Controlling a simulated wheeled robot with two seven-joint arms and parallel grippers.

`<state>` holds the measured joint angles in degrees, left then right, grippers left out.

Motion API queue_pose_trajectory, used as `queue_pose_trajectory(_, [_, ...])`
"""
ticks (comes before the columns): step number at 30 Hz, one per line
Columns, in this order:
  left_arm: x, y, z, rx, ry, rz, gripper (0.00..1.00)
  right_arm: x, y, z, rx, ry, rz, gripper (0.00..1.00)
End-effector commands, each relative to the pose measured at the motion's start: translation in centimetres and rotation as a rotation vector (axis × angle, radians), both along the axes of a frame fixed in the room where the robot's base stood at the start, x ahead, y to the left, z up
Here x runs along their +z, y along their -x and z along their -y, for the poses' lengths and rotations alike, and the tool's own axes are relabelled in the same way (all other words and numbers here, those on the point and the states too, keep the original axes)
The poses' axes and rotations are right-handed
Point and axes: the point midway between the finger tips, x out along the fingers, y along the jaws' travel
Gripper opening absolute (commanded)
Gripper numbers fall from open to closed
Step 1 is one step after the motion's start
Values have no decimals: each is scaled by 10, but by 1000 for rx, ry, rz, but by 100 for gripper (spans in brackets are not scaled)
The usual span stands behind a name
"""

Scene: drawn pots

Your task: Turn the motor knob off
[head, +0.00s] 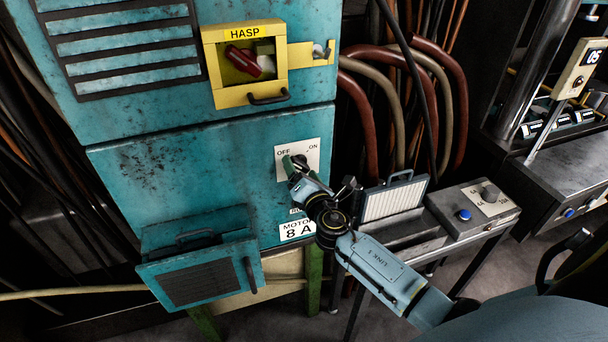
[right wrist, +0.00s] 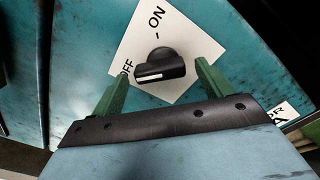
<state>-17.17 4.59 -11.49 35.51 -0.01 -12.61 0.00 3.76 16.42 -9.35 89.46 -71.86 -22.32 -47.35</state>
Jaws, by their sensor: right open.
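The motor knob is a black rotary knob (right wrist: 165,62) on a white plate (right wrist: 190,40) lettered OFF and ON. Its white mark lies at the end towards the OFF lettering in the right wrist view. In the head view the plate (head: 311,150) is on the teal cabinet, above the label MOTOR 8 A (head: 297,231). My right gripper (right wrist: 162,74) is open, with one green finger on each side of the knob; I cannot tell whether they touch it. In the head view my right gripper (head: 295,164) partly hides the knob. My left gripper is not in view.
A yellow HASP box (head: 213,72) with a red handle (head: 243,62) inside is above the plate. A teal vented box (head: 197,280) juts out at lower left. Thick hoses (head: 365,115) hang at the right. A stand with a blue button (head: 464,215) is right of my forearm.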

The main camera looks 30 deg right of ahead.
Motion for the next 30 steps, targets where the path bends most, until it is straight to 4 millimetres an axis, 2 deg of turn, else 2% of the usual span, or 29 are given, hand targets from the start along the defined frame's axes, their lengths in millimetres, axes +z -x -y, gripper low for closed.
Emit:
queue_pose_trajectory(5, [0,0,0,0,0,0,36,-1,14,-3,1,-1,-1,78])
queue_pose_trajectory(15, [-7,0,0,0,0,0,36,-2,83,-20,1,-2,-3,78])
queue_pose_trajectory(21, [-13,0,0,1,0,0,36,-2,115,-28,0,0,-1,78])
queue_pose_trajectory(25, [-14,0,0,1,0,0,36,-1,126,-30,0,0,-1,78])
queue_pose_trajectory(30, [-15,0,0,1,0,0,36,0,130,-31,0,0,0,78])
